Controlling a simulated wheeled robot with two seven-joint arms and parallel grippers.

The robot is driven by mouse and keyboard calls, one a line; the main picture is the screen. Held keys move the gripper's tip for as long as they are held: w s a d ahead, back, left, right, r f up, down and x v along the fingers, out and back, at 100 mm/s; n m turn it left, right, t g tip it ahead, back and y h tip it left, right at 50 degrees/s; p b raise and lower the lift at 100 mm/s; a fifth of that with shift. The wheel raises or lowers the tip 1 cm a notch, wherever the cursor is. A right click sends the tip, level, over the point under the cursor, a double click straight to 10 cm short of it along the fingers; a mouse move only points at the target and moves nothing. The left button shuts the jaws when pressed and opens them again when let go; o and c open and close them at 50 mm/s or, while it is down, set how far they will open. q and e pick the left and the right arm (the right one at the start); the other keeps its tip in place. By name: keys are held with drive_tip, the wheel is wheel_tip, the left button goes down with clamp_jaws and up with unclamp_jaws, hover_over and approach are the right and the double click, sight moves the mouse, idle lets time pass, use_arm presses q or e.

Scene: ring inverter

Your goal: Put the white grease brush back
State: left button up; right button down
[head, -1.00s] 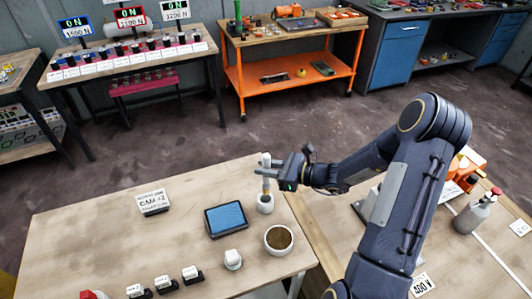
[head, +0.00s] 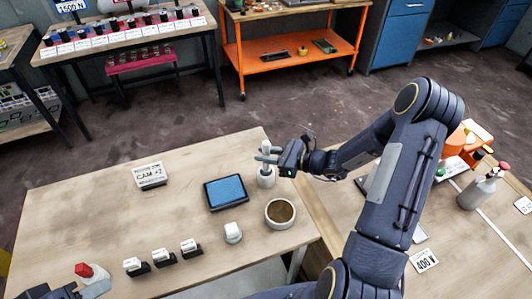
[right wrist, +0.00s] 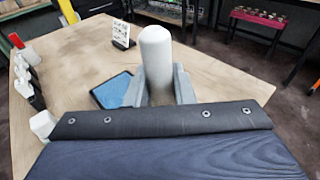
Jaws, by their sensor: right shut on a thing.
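The white grease brush (head: 266,147) stands upright in the head view, its lower end down inside a small white cup (head: 266,180). My right gripper (head: 266,155) is shut on the brush's handle, just above the cup. The bristles are hidden. In the right wrist view the rounded white handle (right wrist: 156,50) rises between the two grey fingers. My left gripper (head: 96,289) shows only partly at the bottom left edge, and its jaws cannot be made out.
A bowl of brown grease (head: 280,212) stands close in front of the cup. A blue-screened tablet (head: 226,192), a small white item (head: 233,232), a CAM sign (head: 150,176) and several white-topped blocks (head: 163,257) are on the table. A red-topped item (head: 84,270) is near my left gripper.

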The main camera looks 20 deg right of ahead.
drive_tip(key=shift+f+b, duration=0.6)
drive_tip(key=c, duration=1.1)
unclamp_jaws()
drive_tip(key=shift+c, duration=0.2)
drive_tip(key=b+v, duration=0.1)
drive_tip(key=v, duration=0.7)
drive_tip(key=s+a+r+n+g, duration=0.7)
drive_tip(key=s+a+r+n, duration=0.25)
drive_tip(key=n, duration=0.25)
drive_tip(key=s+r+n+t+h, duration=0.1)
drive_tip(key=s+r+n+h, duration=0.1)
drive_tip(key=s+n+h, duration=0.5)
drive_tip(key=s+n, duration=0.5)
drive_tip(key=n, duration=0.1)
drive_tip(key=shift+h, duration=0.4)
